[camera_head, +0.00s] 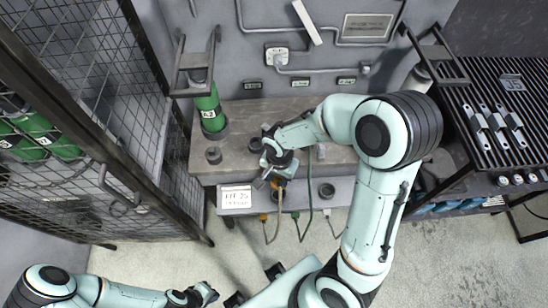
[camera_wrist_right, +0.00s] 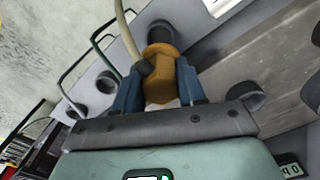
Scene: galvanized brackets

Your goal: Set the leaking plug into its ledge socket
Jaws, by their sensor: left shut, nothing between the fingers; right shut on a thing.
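My right gripper (camera_head: 272,180) is shut on a yellow-orange plug (camera_wrist_right: 158,80) with a beige cable (camera_wrist_right: 126,32). It holds the plug near the front edge of the stone-topped ledge (camera_head: 238,165). In the right wrist view the plug sits between the blue fingers, and a dark round socket (camera_wrist_right: 160,33) shows just beyond it. I cannot tell whether they touch. Other dark ring sockets show on the ledge top (camera_head: 213,155) and on its front (camera_head: 326,190). Nothing seen marks a leak. My left gripper (camera_head: 205,294) is shut and empty, low in the head view, away from the ledge.
A green cylinder (camera_head: 210,110) stands on the ledge at the left under a wall bracket. A mesh cage (camera_head: 110,80) stands left. A green cable (camera_head: 311,195) hangs at the ledge front. A slatted bench (camera_head: 500,90) with metal brackets is right. The floor in front is mostly clear.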

